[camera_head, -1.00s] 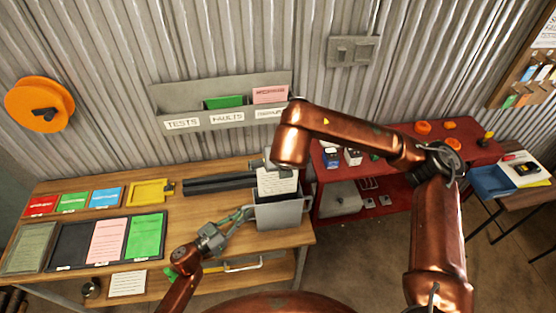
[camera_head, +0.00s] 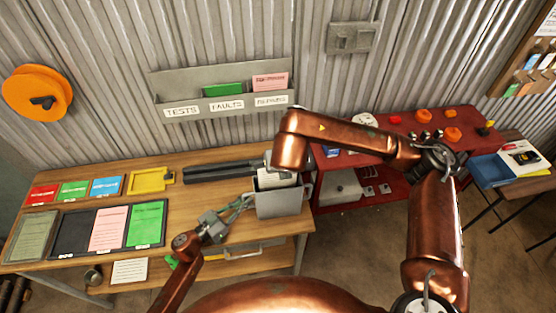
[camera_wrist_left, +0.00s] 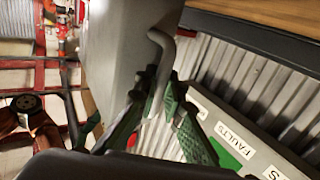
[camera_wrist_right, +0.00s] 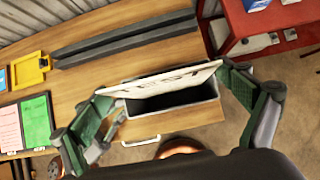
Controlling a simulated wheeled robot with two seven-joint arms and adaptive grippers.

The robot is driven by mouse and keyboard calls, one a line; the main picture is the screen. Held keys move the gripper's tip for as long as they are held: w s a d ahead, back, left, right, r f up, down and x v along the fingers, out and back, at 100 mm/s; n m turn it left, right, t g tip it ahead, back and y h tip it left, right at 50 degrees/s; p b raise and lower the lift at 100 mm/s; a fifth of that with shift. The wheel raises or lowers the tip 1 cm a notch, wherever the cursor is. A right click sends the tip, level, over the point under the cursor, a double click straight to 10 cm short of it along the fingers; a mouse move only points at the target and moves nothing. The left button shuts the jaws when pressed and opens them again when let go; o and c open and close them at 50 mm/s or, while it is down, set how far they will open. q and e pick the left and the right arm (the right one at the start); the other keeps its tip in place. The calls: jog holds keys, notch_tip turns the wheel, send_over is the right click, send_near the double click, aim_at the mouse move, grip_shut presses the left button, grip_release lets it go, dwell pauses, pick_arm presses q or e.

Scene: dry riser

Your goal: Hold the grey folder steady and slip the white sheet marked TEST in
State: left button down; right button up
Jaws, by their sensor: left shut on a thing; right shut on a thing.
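The grey folder (camera_head: 283,203) is an open-topped box on the bench's right end. My left gripper (camera_head: 243,203) is shut on the handle (camera_wrist_left: 163,60) at its left side; the left wrist view shows the fingers around it beside the folder wall (camera_wrist_left: 118,45). The white sheet (camera_head: 275,179) stands above the folder's mouth, its lower part hidden behind the front wall. My right gripper (camera_wrist_right: 167,86) is shut on the sheet, with green fingers at its two side edges. TEST reads along the sheet (camera_wrist_right: 160,80) in the right wrist view, over the dark opening.
A dark rail (camera_head: 220,171) lies behind the folder. A wall rack (camera_head: 222,109) labelled TESTS and FAULTS hangs above the bench. A red table (camera_head: 345,190) stands to the right.

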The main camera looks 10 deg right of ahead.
jog(key=shift+f, duration=1.7)
jog(key=o, duration=0.6)
jog(key=shift+o, duration=0.2)
jog(key=v, duration=1.2)
pick_arm(q)
jog(key=c, duration=2)
grip_release()
jog(key=shift+o, duration=0.2)
